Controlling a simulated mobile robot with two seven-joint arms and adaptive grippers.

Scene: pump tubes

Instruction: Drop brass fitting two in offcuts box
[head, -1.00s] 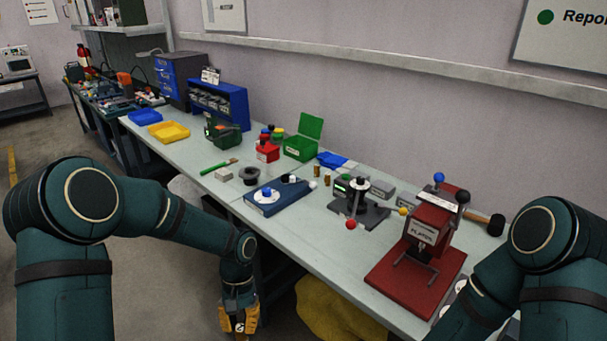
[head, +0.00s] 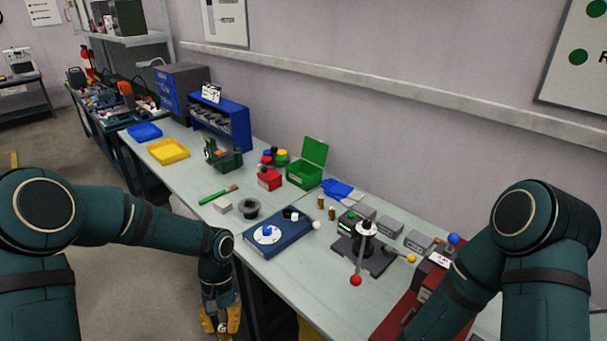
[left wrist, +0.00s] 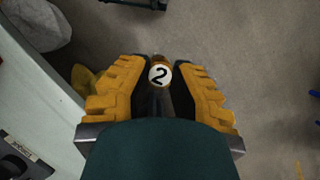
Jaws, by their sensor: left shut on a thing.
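Brass fitting two (left wrist: 159,75), with a white round label marked 2, is between the yellow fingers of my left gripper (left wrist: 160,68) in the left wrist view. The gripper is shut on it. In the head view my left gripper (head: 221,322) hangs low in front of the bench edge, beside the bench and over the floor. No box carries a readable offcuts label, so I cannot tell which is the offcuts box. My right arm enters at the right, but its gripper is out of view.
The bench (head: 290,268) holds a green open-lidded box (head: 300,176), a red box (head: 268,179), a yellow tray (head: 168,152), a blue tray (head: 145,132) and a black press (head: 366,248). Two brass-coloured pieces (head: 331,213) stand near the grey blocks.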

